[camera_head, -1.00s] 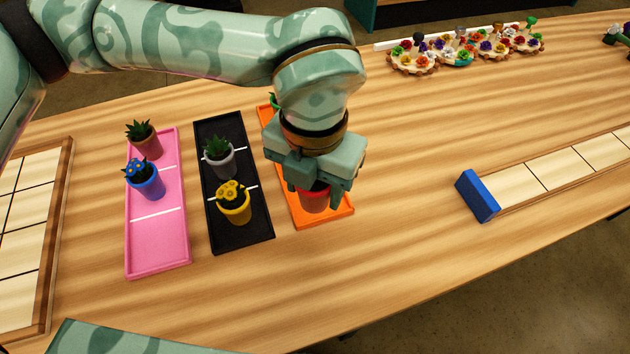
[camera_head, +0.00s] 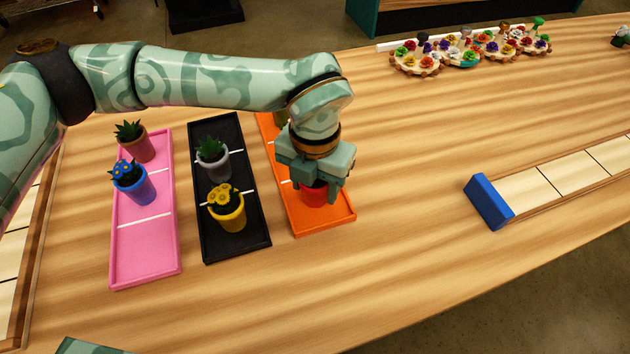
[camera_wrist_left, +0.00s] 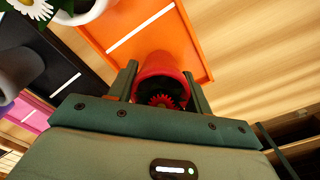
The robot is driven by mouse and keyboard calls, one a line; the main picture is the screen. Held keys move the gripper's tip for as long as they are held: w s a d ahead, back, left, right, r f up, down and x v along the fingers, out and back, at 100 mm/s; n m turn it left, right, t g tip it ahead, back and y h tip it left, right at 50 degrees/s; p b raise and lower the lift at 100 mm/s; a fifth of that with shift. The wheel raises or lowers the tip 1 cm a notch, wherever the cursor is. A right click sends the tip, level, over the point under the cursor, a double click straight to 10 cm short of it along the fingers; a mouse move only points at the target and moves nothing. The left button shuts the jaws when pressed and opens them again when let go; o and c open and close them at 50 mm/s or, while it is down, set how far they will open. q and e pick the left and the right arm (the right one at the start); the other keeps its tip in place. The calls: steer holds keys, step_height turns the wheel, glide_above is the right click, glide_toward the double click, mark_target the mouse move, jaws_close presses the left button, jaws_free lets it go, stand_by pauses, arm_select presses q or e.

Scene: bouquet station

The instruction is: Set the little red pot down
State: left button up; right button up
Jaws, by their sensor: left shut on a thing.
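The little red pot (camera_head: 314,194) is between the fingers of my left gripper (camera_head: 318,190), over the near end of the orange tray (camera_head: 335,217). In the left wrist view the red pot (camera_wrist_left: 160,68) sits between the two dark fingers (camera_wrist_left: 160,85), with a red flower inside its rim. My left gripper is shut on it. The pot's underside is hidden, so I cannot tell whether it touches the tray. My right gripper is not in view.
A black tray (camera_head: 239,245) holds grey and yellow pots. A pink tray (camera_head: 146,260) holds brown and blue pots. A white pot (camera_wrist_left: 85,10) with a daisy shows in the wrist view. A blue block (camera_head: 488,202) stands right; table between is clear.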

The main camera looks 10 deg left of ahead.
arm_select(q)
steer(key=o, duration=1.2)
steer(key=shift+f, duration=0.15)
step_height(320, 180, up, 12)
steer(key=p, duration=0.3)
steer(key=shift+r, duration=0.2)
